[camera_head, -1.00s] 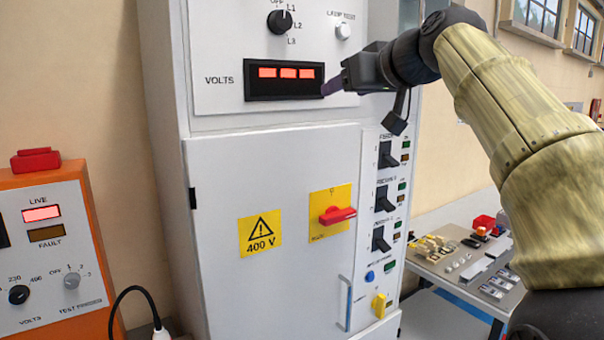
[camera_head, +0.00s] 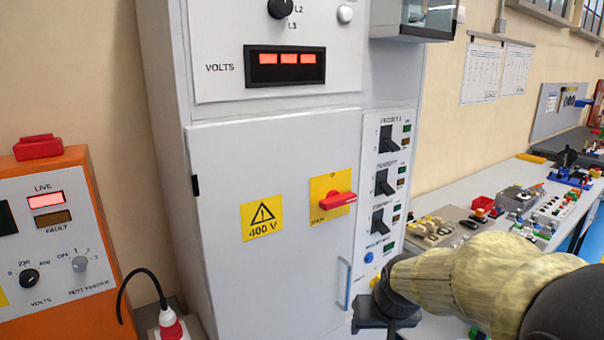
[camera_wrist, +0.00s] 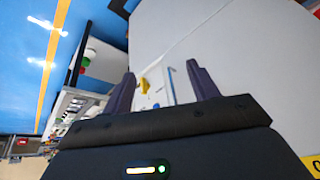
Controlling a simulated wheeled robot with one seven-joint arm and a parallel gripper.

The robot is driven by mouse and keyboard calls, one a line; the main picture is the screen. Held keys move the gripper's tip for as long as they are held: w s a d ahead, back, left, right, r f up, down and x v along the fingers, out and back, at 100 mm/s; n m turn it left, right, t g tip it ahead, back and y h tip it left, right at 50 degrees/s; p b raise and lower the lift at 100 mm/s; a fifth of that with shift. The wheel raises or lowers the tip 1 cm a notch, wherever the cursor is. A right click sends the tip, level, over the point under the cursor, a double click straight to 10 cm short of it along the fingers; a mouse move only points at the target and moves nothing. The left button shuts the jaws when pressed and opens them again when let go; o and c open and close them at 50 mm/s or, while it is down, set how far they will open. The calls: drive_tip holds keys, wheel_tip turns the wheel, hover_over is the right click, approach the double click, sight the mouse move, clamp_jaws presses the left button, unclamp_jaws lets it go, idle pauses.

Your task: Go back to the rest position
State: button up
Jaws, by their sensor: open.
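My gripper (camera_head: 386,308) is low in the head view, in front of the lower right of the grey cabinet (camera_head: 270,270). Its fingers are hidden there. In the wrist view the two dark fingers of my gripper (camera_wrist: 160,75) stand apart with nothing held between them. The cabinet front shows beyond them, with a yellow knob (camera_wrist: 144,85) and the blue handle (camera_wrist: 172,82) seen between the fingers. My arm reaches in from the lower right of the head view.
A red rotary handle (camera_head: 337,200) and several black breaker switches (camera_head: 383,182) stick out from the cabinet. An orange test feeder box (camera_head: 60,230) stands at left. A workbench (camera_head: 480,190) with small parts runs along the right. Blue floor (camera_wrist: 50,45) shows in the wrist view.

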drive_tip(key=s+f+g, duration=0.2)
drive_tip(key=s+f, duration=0.5)
drive_tip(key=s, duration=0.3)
drive_tip(key=shift+s+d+f+h, duration=0.3)
drive_tip(key=shift+s+d+f, duration=0.1)
drive_tip(key=shift+d, duration=0.05)
